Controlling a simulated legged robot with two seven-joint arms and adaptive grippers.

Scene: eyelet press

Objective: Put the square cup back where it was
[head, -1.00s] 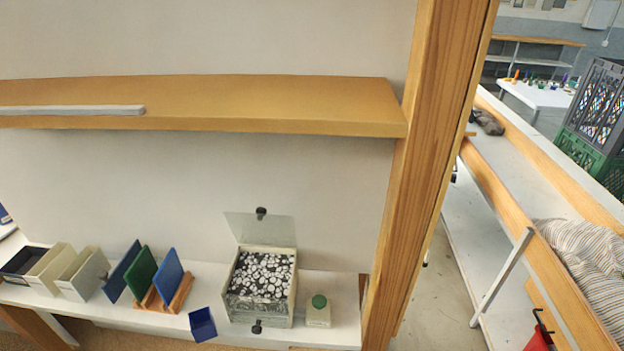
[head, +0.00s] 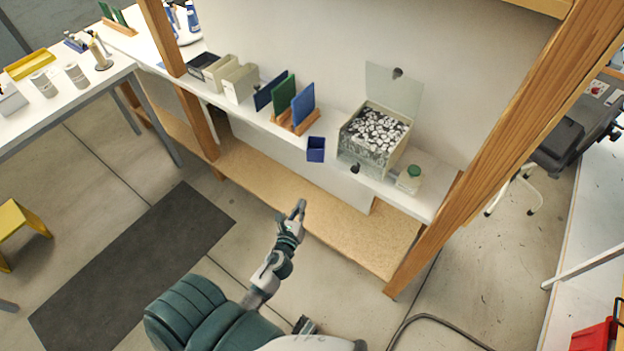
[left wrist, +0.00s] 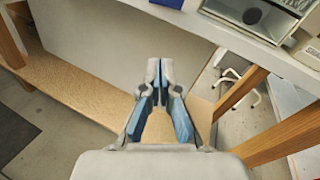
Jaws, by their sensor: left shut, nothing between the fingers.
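The dark blue square cup (head: 316,149) stands at the front edge of the white shelf (head: 432,206), between the rack of coloured panels and the clear box. Part of a blue thing, probably the cup, shows at the top edge of the left wrist view (left wrist: 168,3). My left gripper (head: 299,208) is below and in front of the shelf, apart from the cup. Its fingers are shut and empty, and they also show in the left wrist view (left wrist: 160,72).
A box (head: 352,155) of black-and-white pieces has its clear lid (head: 392,90) raised. A green-capped bottle (head: 409,180) stands to its right. A wooden rack (head: 297,123) holds upright panels, with bins (head: 240,84) to its left. A lower board (head: 330,218) is clear. A wooden post (head: 480,150) stands right.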

